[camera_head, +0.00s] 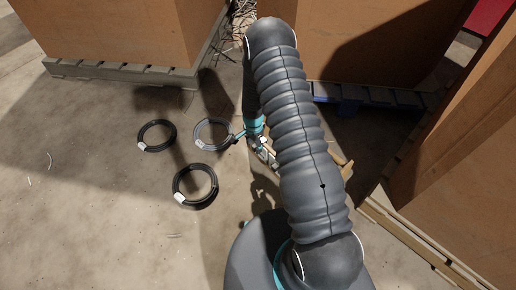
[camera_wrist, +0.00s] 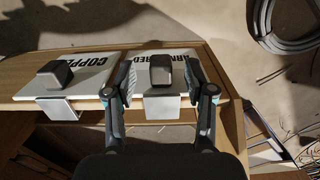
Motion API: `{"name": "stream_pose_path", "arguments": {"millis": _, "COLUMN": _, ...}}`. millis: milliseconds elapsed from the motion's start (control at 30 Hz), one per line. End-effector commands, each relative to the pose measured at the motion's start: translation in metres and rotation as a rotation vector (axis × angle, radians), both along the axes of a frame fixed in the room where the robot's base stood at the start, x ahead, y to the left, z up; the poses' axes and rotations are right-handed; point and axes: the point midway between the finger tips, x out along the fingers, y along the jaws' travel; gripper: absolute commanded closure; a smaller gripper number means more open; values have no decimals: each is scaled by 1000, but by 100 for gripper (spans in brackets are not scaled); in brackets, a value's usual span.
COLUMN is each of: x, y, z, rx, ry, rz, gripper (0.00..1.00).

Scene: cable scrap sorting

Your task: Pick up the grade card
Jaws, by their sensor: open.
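Two white cards with black lettering lie side by side on a wooden board edge in the wrist view. Which card is meant I cannot tell. In the head view my gripper (camera_head: 262,150) is small and partly hidden by my arm.
Black cable coils (camera_head: 157,121) (camera_head: 195,205) and a grey coil (camera_head: 213,119) lie on the concrete floor. Large brown crates (camera_head: 120,30) stand on pallets behind and to the right. Loose wires lie at the right of the wrist view.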

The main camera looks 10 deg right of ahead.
Motion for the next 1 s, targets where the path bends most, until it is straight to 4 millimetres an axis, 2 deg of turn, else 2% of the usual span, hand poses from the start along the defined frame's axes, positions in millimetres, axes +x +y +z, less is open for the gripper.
{"name": "stream_pose_path", "arguments": {"millis": 200, "x": 1, "y": -1, "z": -25, "rx": 0, "ry": 2, "rz": 0, "gripper": 46}}
{"name": "stream_pose_path", "arguments": {"millis": 500, "x": 1, "y": -1, "z": -28, "rx": 0, "ry": 0, "rz": 0, "gripper": 46}}
{"name": "stream_pose_path", "arguments": {"millis": 700, "x": 1, "y": -1, "z": -28, "rx": 0, "ry": 0, "rz": 0, "gripper": 96}}
{"name": "stream_pose_path", "arguments": {"millis": 733, "x": 1, "y": -1, "z": -28, "rx": 0, "ry": 0, "rz": 0, "gripper": 100}}
{"name": "stream_pose_path", "arguments": {"millis": 1000, "x": 1, "y": -1, "z": -28, "rx": 0, "ry": 0, "rz": 0, "gripper": 100}}
